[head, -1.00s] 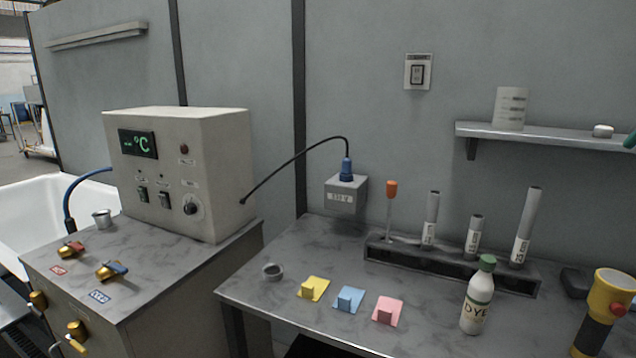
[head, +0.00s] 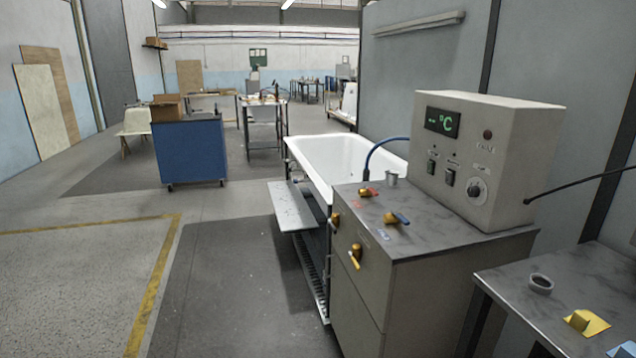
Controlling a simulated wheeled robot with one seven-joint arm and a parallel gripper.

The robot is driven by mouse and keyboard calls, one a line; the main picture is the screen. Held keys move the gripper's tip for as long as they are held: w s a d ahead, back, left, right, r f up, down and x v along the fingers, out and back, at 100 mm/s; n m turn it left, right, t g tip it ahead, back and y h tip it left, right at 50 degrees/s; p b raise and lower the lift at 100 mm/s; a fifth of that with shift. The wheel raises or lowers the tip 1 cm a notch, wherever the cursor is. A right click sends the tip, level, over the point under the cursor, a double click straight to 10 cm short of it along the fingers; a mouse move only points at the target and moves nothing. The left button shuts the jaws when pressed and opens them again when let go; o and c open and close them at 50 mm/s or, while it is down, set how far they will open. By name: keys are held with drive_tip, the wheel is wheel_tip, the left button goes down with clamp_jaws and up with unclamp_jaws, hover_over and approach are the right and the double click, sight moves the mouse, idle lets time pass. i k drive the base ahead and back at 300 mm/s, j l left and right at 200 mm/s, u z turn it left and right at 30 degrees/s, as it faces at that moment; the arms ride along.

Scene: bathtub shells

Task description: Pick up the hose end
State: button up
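A dark blue hose (head: 379,150) arches from the left side of the grey control box (head: 482,160) down behind the brass valves. Its lower end is near the back left edge of the cabinet top (head: 430,232), beside a small grey cup (head: 392,179). I cannot tell from here whether that end is loose or fixed. My gripper is not in view.
A white bathtub (head: 330,160) stands behind the cabinet, with a grey side shelf (head: 292,207) on its left. Brass valves (head: 396,219) sit on the cabinet top. A blue cabinet (head: 189,152) stands further back. The floor at left is clear.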

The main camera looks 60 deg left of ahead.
sight(366, 172)
drive_tip(key=u, duration=2.75)
drive_tip(key=i+l+u, duration=0.1)
drive_tip(key=i, duration=1.5)
drive_tip(key=i+z, duration=0.1)
drive_tip(key=i, duration=0.45)
drive_tip(key=i+j+z, duration=0.1)
drive_tip(key=i, duration=0.5)
drive_tip(key=i+j+z, duration=0.1)
drive_tip(key=i, duration=0.45)
drive_tip(key=j+z, duration=0.1)
drive_tip(key=z, duration=2)
drive_tip(key=i+j, duration=0.05)
drive_tip(key=j, duration=0.05)
